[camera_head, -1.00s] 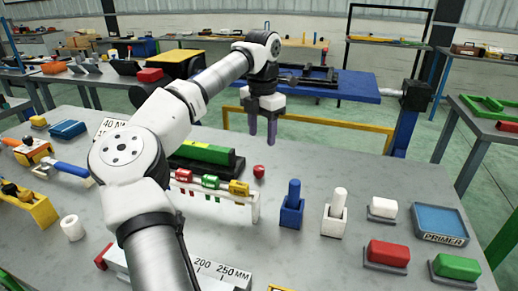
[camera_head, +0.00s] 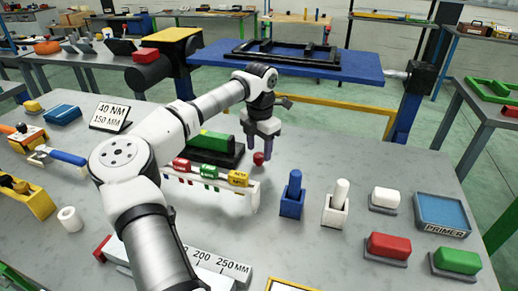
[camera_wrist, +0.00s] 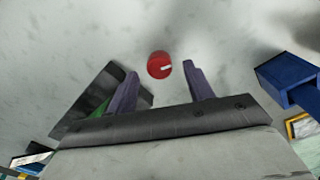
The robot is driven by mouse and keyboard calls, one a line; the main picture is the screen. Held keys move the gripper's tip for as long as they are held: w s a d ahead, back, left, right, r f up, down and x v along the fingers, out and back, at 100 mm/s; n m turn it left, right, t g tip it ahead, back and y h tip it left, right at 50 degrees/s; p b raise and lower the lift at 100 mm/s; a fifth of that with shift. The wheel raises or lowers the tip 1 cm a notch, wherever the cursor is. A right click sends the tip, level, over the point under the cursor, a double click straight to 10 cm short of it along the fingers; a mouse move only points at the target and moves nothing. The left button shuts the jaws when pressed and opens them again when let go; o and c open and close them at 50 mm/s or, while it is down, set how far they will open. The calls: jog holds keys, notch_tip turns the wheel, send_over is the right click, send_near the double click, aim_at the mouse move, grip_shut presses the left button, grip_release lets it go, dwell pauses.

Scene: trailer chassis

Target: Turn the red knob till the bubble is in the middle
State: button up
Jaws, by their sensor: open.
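The red knob (camera_head: 258,158) stands on the grey table, just right of the green level block (camera_head: 216,140) on its black base. In the wrist view the red knob (camera_wrist: 160,65) shows a white mark on its top. My gripper (camera_head: 260,150) is open above the table, its purple fingers around the knob's place in the head view. In the wrist view my gripper (camera_wrist: 158,78) has one finger on each side of the knob, with gaps on both sides. I cannot tell the height left between fingertips and knob. No bubble can be made out; my arm hides part of the block.
A white rack with red, green and yellow tags (camera_head: 238,179) stands in front of the block. A blue holder (camera_head: 291,199) and a white holder (camera_head: 336,207) stand to the right. The table behind the knob is fairly clear.

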jog(key=shift+f, duration=0.95)
jog(key=c, duration=1)
jog(key=shift+m, duration=2.3)
jog(key=o, duration=1)
jog(key=shift+r, duration=0.1)
